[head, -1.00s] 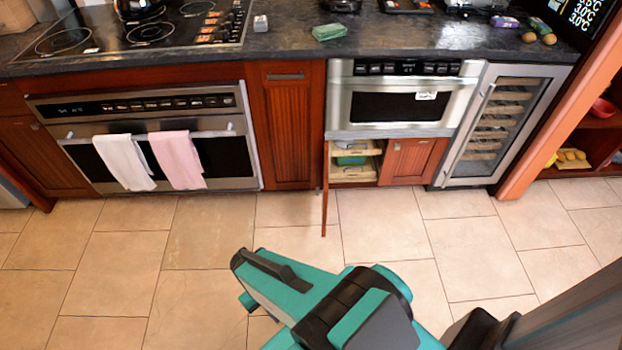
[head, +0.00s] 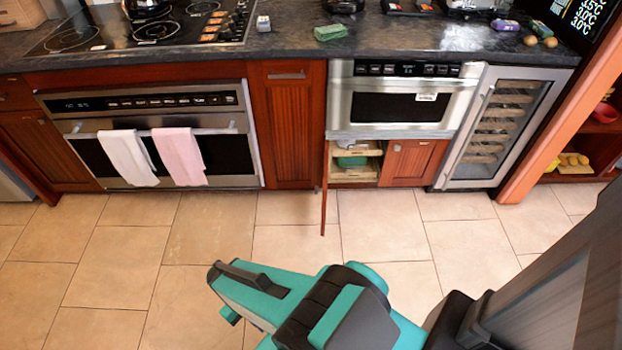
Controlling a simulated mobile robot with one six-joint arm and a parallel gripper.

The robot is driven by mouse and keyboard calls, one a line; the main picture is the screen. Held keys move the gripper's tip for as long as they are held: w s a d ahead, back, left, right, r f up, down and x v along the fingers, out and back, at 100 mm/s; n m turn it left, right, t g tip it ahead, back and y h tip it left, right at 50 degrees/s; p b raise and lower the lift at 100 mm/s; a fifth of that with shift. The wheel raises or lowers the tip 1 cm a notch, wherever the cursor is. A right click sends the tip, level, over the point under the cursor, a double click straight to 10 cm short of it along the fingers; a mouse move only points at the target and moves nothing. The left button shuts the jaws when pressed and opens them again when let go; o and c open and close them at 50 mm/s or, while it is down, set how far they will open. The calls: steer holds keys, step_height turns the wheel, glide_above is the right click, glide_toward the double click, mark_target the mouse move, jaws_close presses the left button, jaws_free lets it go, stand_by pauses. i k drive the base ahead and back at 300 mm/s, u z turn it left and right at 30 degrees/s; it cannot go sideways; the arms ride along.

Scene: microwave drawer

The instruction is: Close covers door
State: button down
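An open cabinet door (head: 324,190) of dark red wood stands under the microwave drawer. It swings straight out toward me from its left hinge side and shows nearly edge-on. The open cabinet (head: 354,163) shows light wooden shelves with a green item inside. The matching right door (head: 411,163) is shut. My teal and black arm is in the lower middle, over the floor, well short of the door.
The microwave drawer (head: 402,100) is above the cabinet, and a glass-front cooler (head: 500,127) stands to its right. An oven (head: 150,135) with two hanging towels is at left. The tiled floor (head: 390,240) before the cabinet is clear.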

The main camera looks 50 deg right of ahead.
mark_target(317, 189)
steer(key=z, duration=0.05)
steer(key=i, duration=1)
